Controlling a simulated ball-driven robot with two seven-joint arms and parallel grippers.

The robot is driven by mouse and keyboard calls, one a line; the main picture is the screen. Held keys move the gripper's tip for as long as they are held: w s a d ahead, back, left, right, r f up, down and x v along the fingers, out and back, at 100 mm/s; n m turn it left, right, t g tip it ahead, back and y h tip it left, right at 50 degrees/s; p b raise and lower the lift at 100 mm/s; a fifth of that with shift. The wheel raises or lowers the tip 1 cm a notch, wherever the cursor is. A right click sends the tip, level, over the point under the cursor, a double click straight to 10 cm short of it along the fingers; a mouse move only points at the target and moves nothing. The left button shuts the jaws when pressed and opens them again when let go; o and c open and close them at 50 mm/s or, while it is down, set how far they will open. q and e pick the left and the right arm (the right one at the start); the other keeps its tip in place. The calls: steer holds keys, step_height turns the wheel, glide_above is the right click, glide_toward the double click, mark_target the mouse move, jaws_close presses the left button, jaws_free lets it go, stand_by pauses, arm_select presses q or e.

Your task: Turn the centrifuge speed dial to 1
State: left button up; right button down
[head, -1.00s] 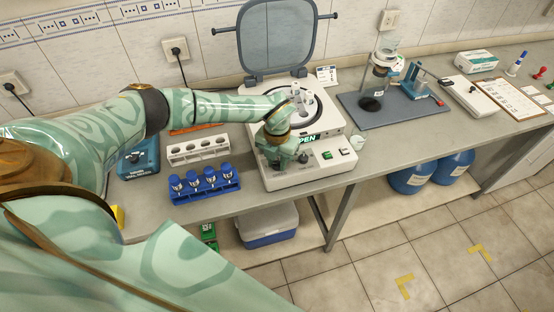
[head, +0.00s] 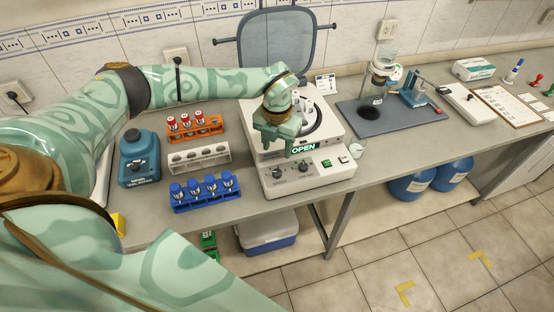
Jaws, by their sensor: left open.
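The white centrifuge (head: 320,178) stands on the bench with its clear lid (head: 278,45) raised at the back. Its front panel has two dark dials, a left one (head: 277,174) and a right one (head: 303,167), a lit "OPEN" display (head: 303,148), and a green and a dark button. The dial markings are too small to read. My left gripper (head: 281,148) is open and points down above the panel's upper left part, behind and above the dials, apart from them. It hides part of the bowl and panel. My right gripper is not in view.
Left of the centrifuge are a blue rack (head: 206,193) with blue-capped tubes, a white rack (head: 199,156), an orange rack (head: 194,130) with red-capped tubes and a blue mixer (head: 138,160). A titration stand's grey mat (head: 400,121) lies further right.

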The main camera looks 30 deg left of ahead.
arm_select(q)
step_height(320, 180, up, 6)
steer(key=shift+r, duration=0.2)
stand_by(0.4)
